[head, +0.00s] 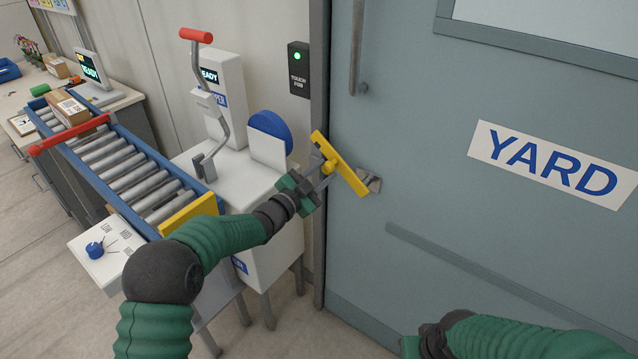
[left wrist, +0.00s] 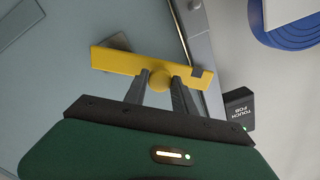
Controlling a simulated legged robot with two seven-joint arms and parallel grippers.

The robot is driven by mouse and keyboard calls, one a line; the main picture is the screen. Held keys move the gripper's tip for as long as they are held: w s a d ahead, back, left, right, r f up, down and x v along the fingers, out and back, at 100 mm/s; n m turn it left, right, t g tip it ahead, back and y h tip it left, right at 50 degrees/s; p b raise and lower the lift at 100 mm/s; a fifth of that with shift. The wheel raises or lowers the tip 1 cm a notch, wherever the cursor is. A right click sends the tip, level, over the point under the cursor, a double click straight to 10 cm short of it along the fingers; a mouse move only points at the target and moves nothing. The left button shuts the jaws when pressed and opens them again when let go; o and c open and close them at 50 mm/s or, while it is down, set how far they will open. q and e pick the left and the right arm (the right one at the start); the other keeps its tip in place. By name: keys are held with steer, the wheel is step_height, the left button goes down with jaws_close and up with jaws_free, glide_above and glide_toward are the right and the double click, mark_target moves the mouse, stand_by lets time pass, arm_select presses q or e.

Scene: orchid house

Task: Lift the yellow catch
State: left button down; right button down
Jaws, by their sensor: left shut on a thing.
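The yellow catch (head: 341,165) is a flat bar with a round knob, set at the left edge of the grey-green door (head: 430,190). It lies at a slant in the head view. My left gripper (head: 326,170) is shut on the knob of the catch. In the left wrist view the yellow catch (left wrist: 128,61) runs across the picture, with my left fingers (left wrist: 160,88) on both sides of its knob. My right arm shows at the bottom right of the head view, but its fingers cannot be made out.
A black touch-fob reader (head: 299,69) with a green light is on the wall left of the door. A white machine with a red-handled lever (head: 210,95) and a roller conveyor (head: 125,165) stand at the left. The door bears a YARD sign (head: 552,164).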

arm_select(q)
steer(key=shift+s+d+r+m+b, duration=0.3)
steer(key=shift+r+m+b, duration=0.2)
steer(key=shift+m, duration=0.2)
steer(key=shift+s+d+r+m+b, duration=0.2)
steer(key=shift+d+r+m+b, duration=0.25)
steer(key=shift+m, duration=0.25)
steer(key=c, duration=1)
jaws_free()
steer(key=v, duration=1.6)
steer(key=shift+s+a, duration=0.25)
steer(key=shift+s, duration=0.1)
steer(key=shift+f, duration=0.15)
